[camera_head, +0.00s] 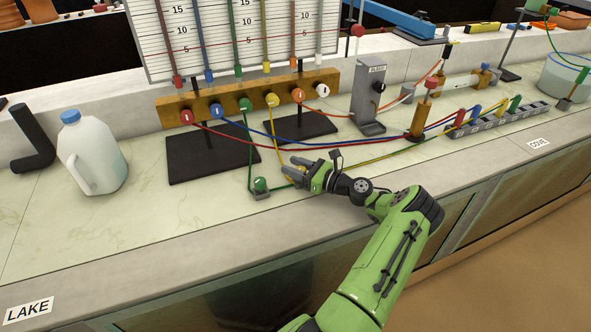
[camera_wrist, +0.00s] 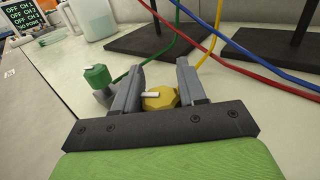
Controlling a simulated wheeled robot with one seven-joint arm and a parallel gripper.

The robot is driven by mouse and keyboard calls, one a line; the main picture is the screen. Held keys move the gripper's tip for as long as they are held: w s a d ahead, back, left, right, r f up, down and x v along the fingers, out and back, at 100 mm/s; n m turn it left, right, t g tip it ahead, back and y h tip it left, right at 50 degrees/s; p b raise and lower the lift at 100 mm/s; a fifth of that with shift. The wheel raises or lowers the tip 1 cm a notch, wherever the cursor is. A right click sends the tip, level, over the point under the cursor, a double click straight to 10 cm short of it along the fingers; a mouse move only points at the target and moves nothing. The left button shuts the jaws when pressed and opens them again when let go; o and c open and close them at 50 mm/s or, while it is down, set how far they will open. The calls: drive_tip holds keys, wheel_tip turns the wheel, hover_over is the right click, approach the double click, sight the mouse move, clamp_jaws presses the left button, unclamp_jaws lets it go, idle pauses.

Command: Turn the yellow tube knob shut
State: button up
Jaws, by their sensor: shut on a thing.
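The yellow tube knob (camera_wrist: 158,97) is a faceted yellow knob with a white pointer bar lying crosswise in the wrist view. The two grey fingers of my gripper (camera_wrist: 158,88) stand on either side of it and are shut on it. In the head view my gripper (camera_head: 297,168) is low over the bench at the end of the yellow tube (camera_head: 273,135), and the knob is largely hidden there by the fingers. The yellow tube runs up from the knob to a yellow fitting (camera_head: 271,100) on the brass bar.
A green knob (camera_wrist: 97,76) on a grey valve stands close left of my gripper; it also shows in the head view (camera_head: 260,185). Red (camera_head: 340,148) and blue tubes cross behind. A black stand base (camera_head: 212,158) and a white jug (camera_head: 92,155) stand to the left.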

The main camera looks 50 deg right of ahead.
drive_tip(key=shift+n+y, duration=0.3)
drive_tip(key=shift+y, duration=0.1)
drive_tip(key=o, duration=1)
drive_tip(key=shift+c, duration=0.2)
drive_tip(key=shift+s, duration=0.1)
drive_tip(key=s+d, duration=0.1)
drive_tip(key=s, duration=0.4)
drive_tip(key=s+d+p, duration=0.1)
drive_tip(key=s, duration=0.4)
drive_tip(key=s+d+p, duration=0.1)
drive_tip(key=s, duration=0.4)
drive_tip(key=shift+s, duration=0.15)
